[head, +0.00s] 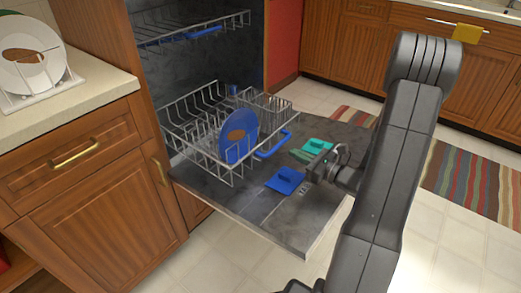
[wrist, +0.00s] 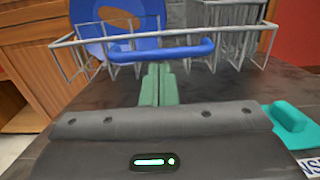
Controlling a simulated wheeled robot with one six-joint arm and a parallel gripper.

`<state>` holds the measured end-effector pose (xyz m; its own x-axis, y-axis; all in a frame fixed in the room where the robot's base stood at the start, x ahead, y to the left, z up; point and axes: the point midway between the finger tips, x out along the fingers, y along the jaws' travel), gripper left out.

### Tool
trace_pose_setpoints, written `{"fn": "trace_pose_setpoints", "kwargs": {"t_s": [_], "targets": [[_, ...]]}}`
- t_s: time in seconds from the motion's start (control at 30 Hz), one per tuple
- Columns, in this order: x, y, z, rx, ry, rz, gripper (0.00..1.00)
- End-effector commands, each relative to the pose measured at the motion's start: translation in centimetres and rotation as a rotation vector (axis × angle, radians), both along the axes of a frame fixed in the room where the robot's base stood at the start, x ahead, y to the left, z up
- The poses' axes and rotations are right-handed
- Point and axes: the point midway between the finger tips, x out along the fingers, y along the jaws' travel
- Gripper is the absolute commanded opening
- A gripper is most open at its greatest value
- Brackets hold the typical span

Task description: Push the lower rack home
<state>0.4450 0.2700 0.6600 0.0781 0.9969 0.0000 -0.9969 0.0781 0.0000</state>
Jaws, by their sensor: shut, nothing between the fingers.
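The lower rack (head: 198,132) is a wire basket standing partly out over the lowered dishwasher door (head: 225,192). It has a blue front handle (head: 272,145), which also shows in the wrist view (wrist: 160,50). A blue plate with a brown patch (head: 240,135) stands in the rack. My gripper (head: 297,155) is over the door, in front of the rack. In the wrist view its green fingers (wrist: 158,72) are shut together and empty, pointing at the middle of the handle. They appear very close to it; I cannot tell if they touch.
A blue piece (head: 285,180) and a teal piece (head: 318,145) lie on the door's inner face. The upper rack (head: 190,30) also hangs partly out. A counter at left bears a dish stand with plates (head: 28,65). A striped rug (head: 470,180) lies at right.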

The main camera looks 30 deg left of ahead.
Motion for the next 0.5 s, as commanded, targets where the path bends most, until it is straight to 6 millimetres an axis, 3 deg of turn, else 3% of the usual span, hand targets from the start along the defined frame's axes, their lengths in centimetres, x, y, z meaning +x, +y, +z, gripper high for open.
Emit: {"fn": "trace_pose_setpoints", "kwargs": {"t_s": [0.17,0.5], "targets": [[0.0,0.4,0.0,0.0,0.0,0.001,0.0],[0.3,4.4,0.0,0.0,-0.001,0.003,0.0]]}}
